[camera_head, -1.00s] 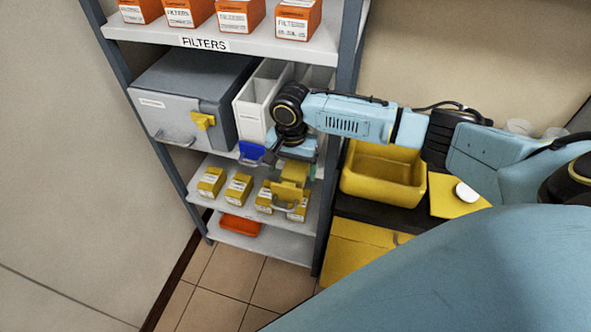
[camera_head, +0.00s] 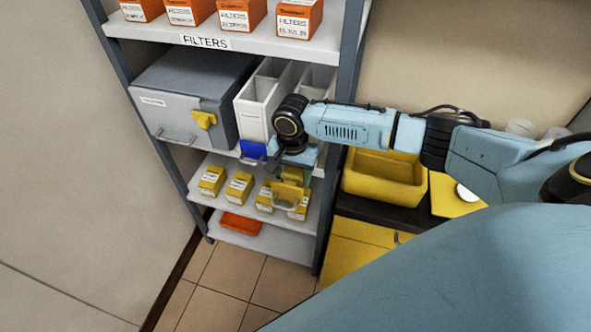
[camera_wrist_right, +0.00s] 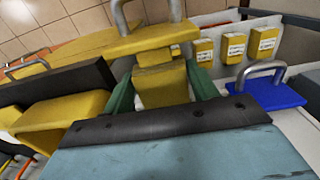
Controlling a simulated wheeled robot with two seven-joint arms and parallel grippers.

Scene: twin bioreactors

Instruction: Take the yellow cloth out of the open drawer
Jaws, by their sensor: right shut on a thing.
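My right gripper (camera_head: 292,171) is in front of the shelf rack, below the white bins. In the right wrist view its green fingers (camera_wrist_right: 161,86) are shut on a yellow block with a flat top and metal handle (camera_wrist_right: 152,40). This handled yellow piece (camera_head: 290,192) also shows below the gripper in the head view, in front of several yellow boxes. I cannot make out a yellow cloth or a clearly open drawer. My left gripper is not in view.
A blue handled piece (camera_head: 252,151) is at the shelf edge left of the gripper. A grey case (camera_head: 180,90) and white bins (camera_head: 255,112) stand above. A yellow tub (camera_head: 384,184) stands on a dark-topped yellow cabinet (camera_head: 355,252) to the right. Floor tiles are clear.

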